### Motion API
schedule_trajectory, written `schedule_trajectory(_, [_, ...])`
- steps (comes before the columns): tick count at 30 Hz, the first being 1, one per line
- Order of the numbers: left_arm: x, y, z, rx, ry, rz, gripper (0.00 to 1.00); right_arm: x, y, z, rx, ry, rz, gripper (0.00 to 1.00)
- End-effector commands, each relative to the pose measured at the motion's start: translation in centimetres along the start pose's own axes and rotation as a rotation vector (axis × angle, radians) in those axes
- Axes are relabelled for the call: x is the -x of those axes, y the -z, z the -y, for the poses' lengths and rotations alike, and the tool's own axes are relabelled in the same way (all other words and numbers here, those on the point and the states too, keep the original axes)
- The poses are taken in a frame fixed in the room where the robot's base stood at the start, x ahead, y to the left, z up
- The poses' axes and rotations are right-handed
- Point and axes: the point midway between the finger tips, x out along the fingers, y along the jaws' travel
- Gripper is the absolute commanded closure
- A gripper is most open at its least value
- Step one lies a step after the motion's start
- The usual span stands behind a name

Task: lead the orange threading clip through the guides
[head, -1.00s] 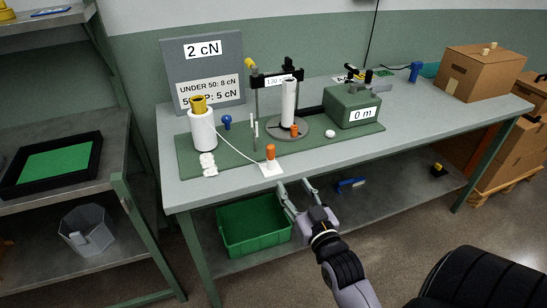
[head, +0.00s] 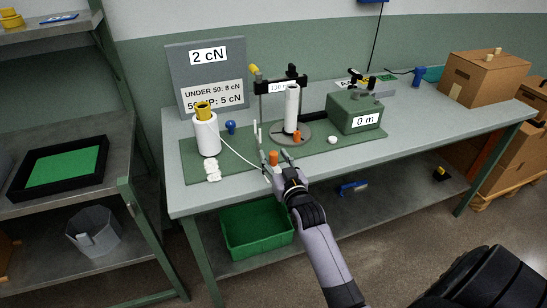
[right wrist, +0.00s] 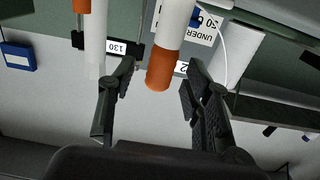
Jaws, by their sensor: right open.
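The orange threading clip (head: 273,158) stands upright near the front edge of the green mat, with the white thread (head: 238,154) running toward it from the yarn cone (head: 206,135). My right gripper (head: 277,163) is open, with its fingertips at the clip. In the right wrist view the clip (right wrist: 163,70) shows between the spread fingers (right wrist: 158,78); I cannot tell whether either finger touches it. Thin white guide posts (head: 256,133) stand behind the clip. A second orange piece (head: 297,136) sits at the base of the white column (head: 291,108). My left gripper is not in view.
A green box reading 0 m (head: 355,112) stands right of the column. A sign board (head: 208,60) stands behind the cone. White pieces (head: 212,171) lie in front of the cone. A green bin (head: 256,232) is on the lower shelf. The tabletop's right part has free room.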

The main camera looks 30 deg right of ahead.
Motion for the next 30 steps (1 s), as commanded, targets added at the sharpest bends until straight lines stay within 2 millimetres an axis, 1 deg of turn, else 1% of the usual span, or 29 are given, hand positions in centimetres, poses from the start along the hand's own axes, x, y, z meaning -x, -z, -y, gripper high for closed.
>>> schedule_trajectory(1, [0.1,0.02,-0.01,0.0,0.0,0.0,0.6,-0.65,0.0,-0.05,0.001,0.0,0.001,0.55])
schedule_trajectory(4, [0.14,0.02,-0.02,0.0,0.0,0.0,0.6,-1.32,-0.06,-0.07,0.001,0.0,0.001,0.55])
schedule_trajectory(11, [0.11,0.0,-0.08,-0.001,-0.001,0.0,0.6,-1.44,-0.11,-0.06,0.001,0.0,0.001,0.55])
schedule_trajectory(12, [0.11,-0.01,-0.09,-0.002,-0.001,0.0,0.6,-1.44,-0.11,-0.06,0.001,0.0,0.001,0.56])
schedule_trajectory(30, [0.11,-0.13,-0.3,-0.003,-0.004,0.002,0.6,-1.41,-0.12,-0.05,0.0,0.0,0.001,0.96])
